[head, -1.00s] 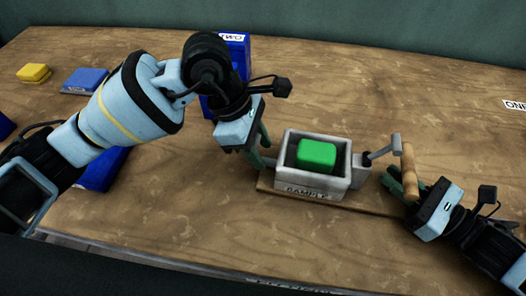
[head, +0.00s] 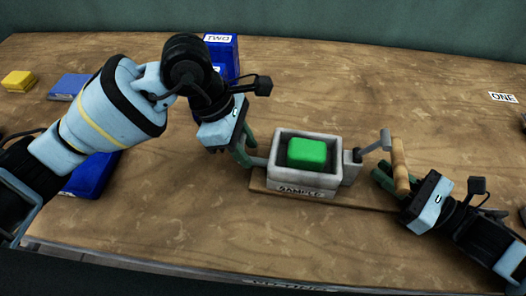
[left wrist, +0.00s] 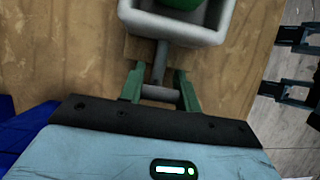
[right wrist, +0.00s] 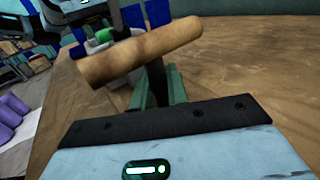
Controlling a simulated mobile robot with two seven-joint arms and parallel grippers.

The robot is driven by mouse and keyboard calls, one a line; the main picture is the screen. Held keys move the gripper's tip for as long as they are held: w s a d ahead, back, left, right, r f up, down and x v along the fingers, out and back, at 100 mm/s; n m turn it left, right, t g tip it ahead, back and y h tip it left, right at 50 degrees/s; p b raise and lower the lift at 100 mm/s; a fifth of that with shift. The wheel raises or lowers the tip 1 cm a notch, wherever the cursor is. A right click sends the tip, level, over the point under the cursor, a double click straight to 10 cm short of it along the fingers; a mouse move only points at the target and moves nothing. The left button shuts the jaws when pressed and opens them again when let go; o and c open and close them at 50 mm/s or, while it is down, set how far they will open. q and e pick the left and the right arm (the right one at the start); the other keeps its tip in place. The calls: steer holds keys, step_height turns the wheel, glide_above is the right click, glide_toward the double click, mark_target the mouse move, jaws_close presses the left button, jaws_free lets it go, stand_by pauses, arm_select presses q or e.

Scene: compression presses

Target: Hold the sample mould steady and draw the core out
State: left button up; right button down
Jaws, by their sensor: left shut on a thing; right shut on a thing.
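The sample mould (head: 305,187) is an open grey box labelled SAMPLE, with a green block (head: 306,152) inside; its rim also shows in the left wrist view (left wrist: 170,30). My left gripper (head: 247,160) is at the mould's left side, its fingers (left wrist: 160,92) shut on a grey T-shaped handle (left wrist: 159,65). The wooden grip (right wrist: 140,52) hides part of that hold.
The mould stands on a wooden board (head: 360,199) on the table. Blue blocks (head: 220,55) stand behind my left arm. A blue piece (head: 68,87) and a yellow piece (head: 18,80) lie far left. The table behind the mould is clear.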

arm_select(q)
steer(key=shift+w+a, duration=0.2)
steer(key=shift+a, duration=1.45)
steer(key=shift+w+a, duration=0.15)
steer(key=shift+a, duration=1.45)
steer(key=o, duration=1.2)
steer(key=shift+c, duration=0.2)
steer(key=v, duration=1.2)
steer(key=shift+d, duration=0.1)
arm_select(e)
steer(key=c, duration=1.3)
jaws_free()
steer(key=shift+d, duration=0.1)
